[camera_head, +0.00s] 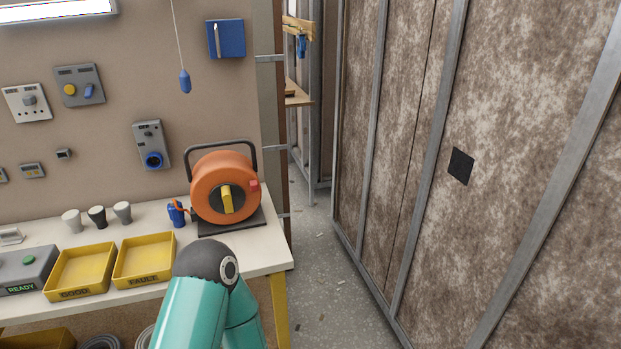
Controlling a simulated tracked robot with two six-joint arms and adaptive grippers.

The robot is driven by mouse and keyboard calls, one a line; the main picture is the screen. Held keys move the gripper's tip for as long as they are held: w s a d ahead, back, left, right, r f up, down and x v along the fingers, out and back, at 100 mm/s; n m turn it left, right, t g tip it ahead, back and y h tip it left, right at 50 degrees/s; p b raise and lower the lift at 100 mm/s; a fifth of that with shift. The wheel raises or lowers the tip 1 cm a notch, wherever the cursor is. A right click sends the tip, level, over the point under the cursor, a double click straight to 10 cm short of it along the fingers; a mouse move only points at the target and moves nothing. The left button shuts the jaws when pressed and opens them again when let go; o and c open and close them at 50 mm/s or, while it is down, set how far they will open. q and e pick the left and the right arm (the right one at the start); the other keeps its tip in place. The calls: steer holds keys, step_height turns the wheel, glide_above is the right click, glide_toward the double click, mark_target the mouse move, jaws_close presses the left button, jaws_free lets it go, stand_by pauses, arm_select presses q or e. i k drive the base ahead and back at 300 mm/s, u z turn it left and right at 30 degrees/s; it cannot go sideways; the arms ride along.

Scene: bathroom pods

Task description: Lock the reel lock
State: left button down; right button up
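The orange cable reel (210,207) stands upright on a dark base plate at the right end of the workbench, under a black carrying handle. A yellow lever (227,199) sits on the dark hub of the reel and points roughly up and down. A small red piece (254,184) shows on the right side of the reel's face. I cannot tell from this view which of these parts is the reel lock, or its state. A teal arm of mine with a dark joint rises in front of the bench below the reel. Neither gripper shows.
A blue plug (176,214) sits just left of the reel. Yellow GOOD (79,292) and FAULT (146,281) trays and several cups (97,217) are further left. A blue pull cord (185,82) hangs above. Open floor (327,270) lies between the bench and brown panels.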

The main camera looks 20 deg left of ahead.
mark_target(254, 185)
steer(key=z, duration=0.3)
steer(key=i, duration=0.5)
steer(key=z, duration=2.15)
steer(key=i, duration=0.1)
steer(key=u, duration=3.85)
